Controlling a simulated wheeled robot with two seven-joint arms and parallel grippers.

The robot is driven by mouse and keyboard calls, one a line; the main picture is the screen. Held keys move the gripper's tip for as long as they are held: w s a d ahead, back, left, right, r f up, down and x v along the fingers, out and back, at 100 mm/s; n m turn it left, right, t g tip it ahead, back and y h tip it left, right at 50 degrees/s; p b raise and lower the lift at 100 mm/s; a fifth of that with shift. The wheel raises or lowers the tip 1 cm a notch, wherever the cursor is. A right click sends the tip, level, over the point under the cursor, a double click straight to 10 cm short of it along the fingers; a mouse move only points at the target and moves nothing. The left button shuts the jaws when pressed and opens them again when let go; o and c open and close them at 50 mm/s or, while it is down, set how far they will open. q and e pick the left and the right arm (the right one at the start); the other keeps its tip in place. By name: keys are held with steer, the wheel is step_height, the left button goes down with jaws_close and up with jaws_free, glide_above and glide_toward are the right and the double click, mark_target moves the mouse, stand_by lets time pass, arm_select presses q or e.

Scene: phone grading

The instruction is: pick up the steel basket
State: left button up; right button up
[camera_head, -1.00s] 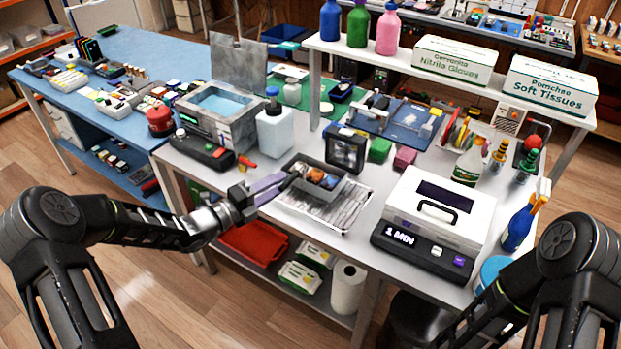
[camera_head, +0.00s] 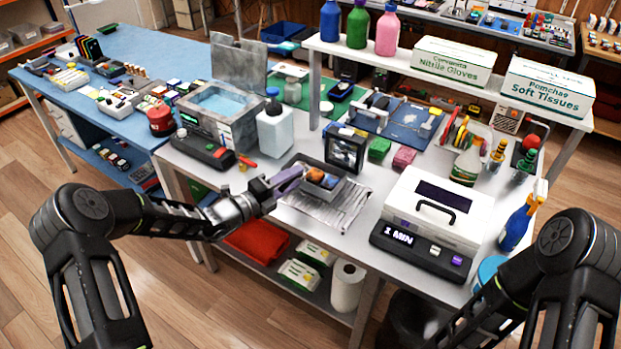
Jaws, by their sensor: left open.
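The steel basket (camera_head: 326,193) is a small grey open tray with orange and blue pieces inside. It sits on a crinkled silvery sheet (camera_head: 347,212) near the table's front edge. My left gripper (camera_head: 288,181) is at the basket's left side, its jaws open. One purplish-grey finger points to the basket's left rim and partly covers it. I cannot tell whether the finger touches the rim. My right arm enters at the lower right, but its gripper is out of view.
A cleaner tank with water (camera_head: 217,104) and a white jug (camera_head: 274,131) stand behind and left. A black-framed box (camera_head: 345,151) stands close behind the basket. A white device with a display (camera_head: 432,220) is to the right. A red bin (camera_head: 257,240) lies on the shelf below.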

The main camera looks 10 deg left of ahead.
arm_select(q)
steer(key=shift+c, duration=0.2)
jaws_close()
stand_by(1.1)
